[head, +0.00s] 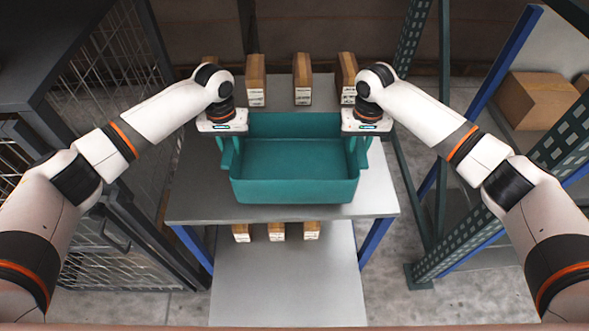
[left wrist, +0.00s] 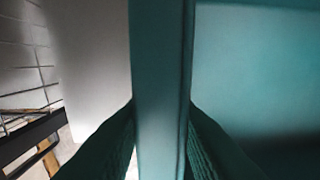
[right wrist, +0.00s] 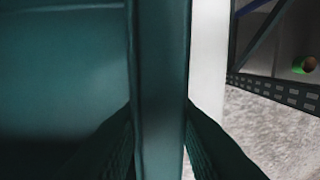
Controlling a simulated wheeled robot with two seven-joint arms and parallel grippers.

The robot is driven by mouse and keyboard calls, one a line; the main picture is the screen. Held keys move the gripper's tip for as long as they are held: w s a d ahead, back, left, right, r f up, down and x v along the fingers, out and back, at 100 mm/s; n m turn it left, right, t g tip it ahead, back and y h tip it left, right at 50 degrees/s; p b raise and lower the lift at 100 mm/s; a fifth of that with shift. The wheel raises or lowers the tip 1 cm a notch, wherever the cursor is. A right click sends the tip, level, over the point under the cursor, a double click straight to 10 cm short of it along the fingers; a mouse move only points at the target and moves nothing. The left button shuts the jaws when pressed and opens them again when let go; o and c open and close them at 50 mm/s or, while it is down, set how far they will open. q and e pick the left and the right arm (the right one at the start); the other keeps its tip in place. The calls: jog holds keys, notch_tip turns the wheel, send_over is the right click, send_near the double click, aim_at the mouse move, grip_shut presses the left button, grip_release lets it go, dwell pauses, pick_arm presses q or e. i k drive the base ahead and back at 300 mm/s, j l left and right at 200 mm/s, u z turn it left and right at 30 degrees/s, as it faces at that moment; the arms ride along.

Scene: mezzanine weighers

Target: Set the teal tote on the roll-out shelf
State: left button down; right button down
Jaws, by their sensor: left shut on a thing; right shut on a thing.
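The teal tote (head: 296,190) is upright, level and empty inside, in the middle of the head view. It is over the upper grey shelf (head: 195,190); I cannot tell whether its base touches it. My left gripper (head: 229,150) is shut on the tote's left wall, and my right gripper (head: 362,150) is shut on its right wall. In the left wrist view the tote's rim (left wrist: 162,90) runs between the fingers; in the right wrist view it (right wrist: 160,90) does too. A lower grey shelf (head: 288,285) shows below the upper one's front edge.
Cartons (head: 302,80) stand in a row behind the tote, and small cartons (head: 277,231) stand on the lower shelf. A wire-mesh cage (head: 105,235) is close on the left. A green rack upright (head: 500,215) and a large carton (head: 540,100) are on the right.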

aim_at(275, 308)
jog(key=k+j, duration=0.1)
jog(key=k, duration=0.35)
jog(key=k+j+u, duration=0.1)
jog(key=k, duration=0.4)
